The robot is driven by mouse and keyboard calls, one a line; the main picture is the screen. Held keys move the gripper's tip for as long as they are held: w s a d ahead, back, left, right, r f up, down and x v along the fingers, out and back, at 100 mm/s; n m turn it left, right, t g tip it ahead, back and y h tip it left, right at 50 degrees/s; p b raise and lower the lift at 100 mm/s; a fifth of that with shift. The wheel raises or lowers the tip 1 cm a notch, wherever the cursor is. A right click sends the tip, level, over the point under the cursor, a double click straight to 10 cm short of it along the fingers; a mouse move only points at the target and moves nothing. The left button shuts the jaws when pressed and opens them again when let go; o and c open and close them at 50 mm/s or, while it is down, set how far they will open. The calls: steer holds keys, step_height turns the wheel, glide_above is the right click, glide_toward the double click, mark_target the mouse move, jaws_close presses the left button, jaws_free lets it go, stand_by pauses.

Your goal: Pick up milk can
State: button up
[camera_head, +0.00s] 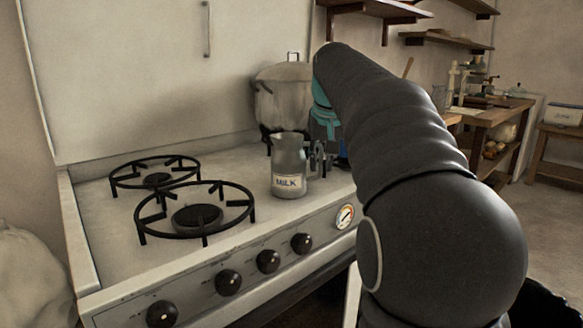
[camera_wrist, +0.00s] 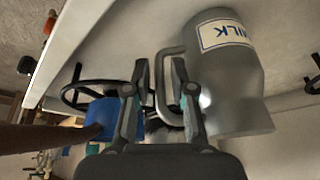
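The milk can (camera_head: 288,168) is a grey metal jug with a white "MILK" label. It stands upright on the stove top, right of the burners. Its handle faces right, toward my gripper (camera_head: 318,158). In the wrist view the can (camera_wrist: 234,85) lies right of the fingers and appears inverted. My gripper (camera_wrist: 160,68) is open there, with its two fingers apart. The can's handle (camera_wrist: 160,98) shows between the fingers, with gaps on both sides; I cannot tell whether either touches it. My arm hides part of the stove's right side in the head view.
A large lidded pot (camera_head: 284,92) stands behind the can. Two black burner grates (camera_head: 196,210) are left of it. Control knobs (camera_head: 268,261) line the stove front. A blue object (camera_wrist: 103,116) is near the left finger in the wrist view. Wooden shelves (camera_head: 375,8) hang above.

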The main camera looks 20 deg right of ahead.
steer(key=shift+w+d, duration=0.15)
steer(key=shift+w, duration=0.4)
steer(key=shift+w+f, duration=0.1)
steer(key=shift+f, duration=0.45)
jaws_close()
steer(key=shift+r, duration=0.2)
